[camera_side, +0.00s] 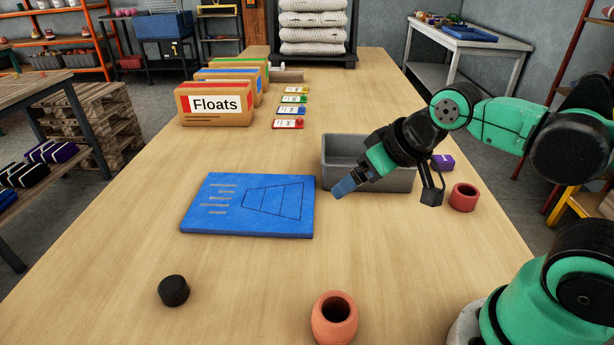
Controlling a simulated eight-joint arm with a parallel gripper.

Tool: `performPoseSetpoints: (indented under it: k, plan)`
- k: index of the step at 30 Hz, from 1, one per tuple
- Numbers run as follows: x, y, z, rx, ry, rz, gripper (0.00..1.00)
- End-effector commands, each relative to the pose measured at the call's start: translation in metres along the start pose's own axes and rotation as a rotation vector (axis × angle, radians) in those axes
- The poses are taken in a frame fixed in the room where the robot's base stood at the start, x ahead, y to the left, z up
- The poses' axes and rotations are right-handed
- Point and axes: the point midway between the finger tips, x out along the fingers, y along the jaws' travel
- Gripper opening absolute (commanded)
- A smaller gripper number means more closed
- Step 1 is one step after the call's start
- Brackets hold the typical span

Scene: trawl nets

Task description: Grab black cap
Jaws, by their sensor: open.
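The black cap (173,291) is a short dark cylinder lying on the wooden table at the front left. Nothing touches it. My gripper (343,188) has blue-grey fingers and hangs in the air, pointing down and left, in front of the grey bin and near the right edge of the blue board. It is open, with nothing visible in it. It is well to the right of the cap and farther back.
A blue board (250,232) lies mid-table, between cap and gripper. An orange pot (334,318) stands at the front. The grey bin (340,150), a red ring (463,197) and a purple block (443,162) are to the right. A Floats box (214,104) stands behind.

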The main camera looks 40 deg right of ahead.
Motion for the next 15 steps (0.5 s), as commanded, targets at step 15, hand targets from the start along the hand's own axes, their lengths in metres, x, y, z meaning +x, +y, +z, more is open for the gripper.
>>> performPoseSetpoints:
  k: [15]
  plan:
    - [0.07,-0.112,-0.064,0.951,-0.323,-0.417,0.88]
